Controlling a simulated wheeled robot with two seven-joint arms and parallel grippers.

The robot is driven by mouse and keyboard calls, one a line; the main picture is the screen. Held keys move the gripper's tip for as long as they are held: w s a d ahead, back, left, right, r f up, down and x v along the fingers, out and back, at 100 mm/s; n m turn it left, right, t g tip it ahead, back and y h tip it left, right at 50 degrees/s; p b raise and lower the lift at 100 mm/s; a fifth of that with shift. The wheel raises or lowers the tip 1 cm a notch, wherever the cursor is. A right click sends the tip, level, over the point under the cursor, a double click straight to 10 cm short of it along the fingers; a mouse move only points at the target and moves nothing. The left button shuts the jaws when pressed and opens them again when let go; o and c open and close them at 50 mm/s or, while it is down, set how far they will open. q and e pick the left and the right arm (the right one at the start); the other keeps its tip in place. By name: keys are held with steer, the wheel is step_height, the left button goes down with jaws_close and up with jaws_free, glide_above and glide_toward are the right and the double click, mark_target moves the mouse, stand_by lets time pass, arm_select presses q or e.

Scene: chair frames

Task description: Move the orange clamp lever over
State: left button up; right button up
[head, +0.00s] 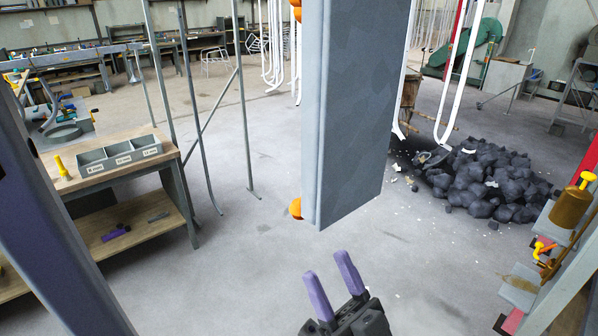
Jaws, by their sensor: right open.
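A small orange lever (543,248) with red parts by it shows at the right edge, on a grey fixture with small plates. I take it for the clamp lever; its exact pose is too small to tell. My right gripper (329,267) is at the bottom middle, with two purple fingers standing apart and nothing between them. It is well to the left of the lever and apart from it. My left gripper is not in view.
A tall grey slab (345,110) with orange round parts on its left edge hides the middle. A brown cylinder with a yellow top (571,208) is above the lever. A dark rubble heap (487,187) lies behind. A wooden bench (110,165) holds a grey bin tray (120,153).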

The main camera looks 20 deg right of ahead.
mark_target(293, 202)
steer(key=p+x, duration=0.4)
steer(key=x, duration=0.4)
steer(key=shift+s, duration=0.1)
steer(key=shift+f, duration=0.3)
steer(key=shift+c, duration=1.2)
steer(key=c, duration=0.4)
steer(key=shift+r, duration=0.25)
steer(key=shift+w+a+r, duration=0.15)
steer(key=shift+w+r, duration=0.05)
steer(key=shift+w, duration=0.25)
steer(key=shift+w+a+r, duration=0.15)
steer(key=shift+w+r, duration=0.05)
steer(key=shift+w, duration=0.2)
steer(key=shift+c, duration=0.2)
